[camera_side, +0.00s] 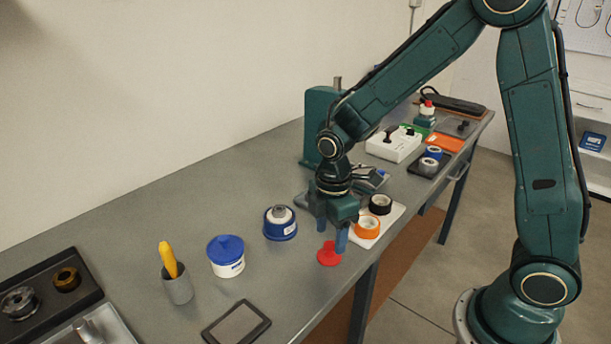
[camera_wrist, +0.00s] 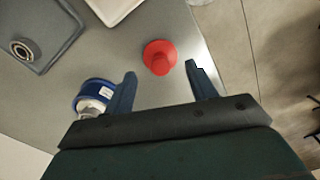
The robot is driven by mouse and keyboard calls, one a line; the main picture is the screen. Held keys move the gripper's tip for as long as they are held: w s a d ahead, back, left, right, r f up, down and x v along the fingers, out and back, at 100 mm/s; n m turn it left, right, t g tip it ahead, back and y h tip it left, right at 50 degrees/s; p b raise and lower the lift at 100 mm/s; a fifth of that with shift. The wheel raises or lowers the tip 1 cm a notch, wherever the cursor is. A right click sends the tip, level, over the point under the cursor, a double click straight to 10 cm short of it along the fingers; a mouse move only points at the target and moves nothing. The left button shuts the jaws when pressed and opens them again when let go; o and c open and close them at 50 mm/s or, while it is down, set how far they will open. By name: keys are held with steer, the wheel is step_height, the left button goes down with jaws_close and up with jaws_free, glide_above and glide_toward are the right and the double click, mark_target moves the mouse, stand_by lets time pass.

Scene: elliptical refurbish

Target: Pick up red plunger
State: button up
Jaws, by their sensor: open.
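The red plunger (camera_side: 328,256) stands on the grey bench near its front edge, with a wide round base and a narrower upper part. In the wrist view the red plunger (camera_wrist: 159,57) lies ahead of the gap between my blue fingers, clear of both. My gripper (camera_side: 332,238) is open and points down over the bench, close to the plunger; one finger partly covers the plunger's upper part in the side view. In the wrist view my gripper (camera_wrist: 160,85) is empty between its fingertips.
A blue-and-white container (camera_side: 280,223) stands left of my gripper; it appears beside the left finger in the wrist view (camera_wrist: 94,96). A white tray (camera_side: 388,219) with orange (camera_side: 367,227) and black (camera_side: 380,204) tape rolls lies to the right. The bench's front edge is close by.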

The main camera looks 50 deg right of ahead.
mark_target(330, 244)
steer(key=shift+f, duration=1.9)
steer(key=c, duration=1.2)
